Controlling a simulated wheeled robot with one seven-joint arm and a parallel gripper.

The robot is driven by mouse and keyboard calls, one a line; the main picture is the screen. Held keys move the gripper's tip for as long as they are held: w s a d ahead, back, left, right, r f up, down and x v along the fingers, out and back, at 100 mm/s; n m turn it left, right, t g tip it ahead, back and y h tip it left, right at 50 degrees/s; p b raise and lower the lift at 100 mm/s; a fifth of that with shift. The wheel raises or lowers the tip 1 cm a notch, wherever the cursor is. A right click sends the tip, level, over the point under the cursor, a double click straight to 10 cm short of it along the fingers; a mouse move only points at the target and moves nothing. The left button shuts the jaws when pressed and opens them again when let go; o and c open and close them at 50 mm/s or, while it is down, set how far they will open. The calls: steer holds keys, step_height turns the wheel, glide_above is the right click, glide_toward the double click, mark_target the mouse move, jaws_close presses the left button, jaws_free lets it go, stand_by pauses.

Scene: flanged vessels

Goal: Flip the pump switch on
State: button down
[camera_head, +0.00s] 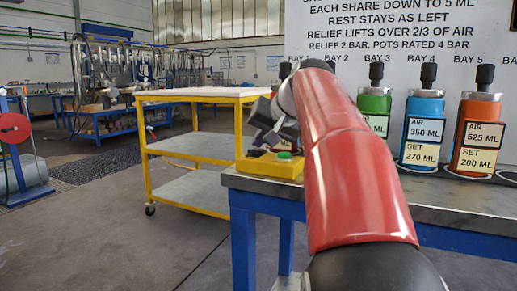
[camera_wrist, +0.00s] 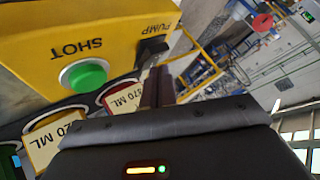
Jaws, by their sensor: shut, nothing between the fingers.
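The yellow control box (camera_head: 270,167) sits on the near left corner of the bench. In the wrist view its yellow face (camera_wrist: 60,30) fills the upper left, with a green button (camera_wrist: 83,74) marked SHOT. The black pump switch (camera_wrist: 150,48) is beside the PUMP label, near the box's edge. My gripper (camera_wrist: 160,72) is shut and empty, its fingertips close to the switch. I cannot tell whether they touch it, nor which way the switch is set. In the head view my arm partly covers the bench behind the box.
Green (camera_head: 374,104), blue (camera_head: 423,113) and orange (camera_head: 475,118) vessels with labels stand on the grey bench (camera_head: 455,200), right of my arm. A sign board (camera_head: 400,40) rises behind them. A yellow cart (camera_head: 195,143) stands left of the bench, with open floor in front.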

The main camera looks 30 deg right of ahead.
mark_target(259, 150)
steer(key=shift+r, duration=0.1)
steer(key=shift+r+p, duration=0.65)
steer(key=shift+p, duration=0.1)
steer(key=shift+a+r, duration=0.1)
steer(key=shift+r, duration=0.05)
steer(key=r+p, duration=0.2)
steer(key=r, duration=0.1)
steer(key=r+p, duration=0.1)
steer(key=p, duration=0.1)
steer(key=shift+s+a+r, duration=0.25)
steer(key=shift+s+r, duration=0.05)
steer(key=shift+r, duration=0.05)
steer(key=shift+a+f, duration=0.1)
steer(key=s+a+f+n+g, duration=0.1)
steer(key=s+a+f+n, duration=0.1)
steer(key=s+a+f, duration=0.3)
steer(key=s+a+f+n+g, duration=0.1)
steer(key=s+a+f, duration=0.4)
steer(key=s+f, duration=0.7)
steer(key=s+a+f+n+g+h, duration=0.1)
steer(key=s+a+f, duration=0.4)
steer(key=f, duration=0.8)
steer(key=s+n+g, duration=0.1)
steer(key=s, duration=0.2)
steer(key=shift+s+a+f+n, duration=0.15)
steer(key=shift+a+f+n, duration=0.05)
steer(key=shift+f+n, duration=0.1)
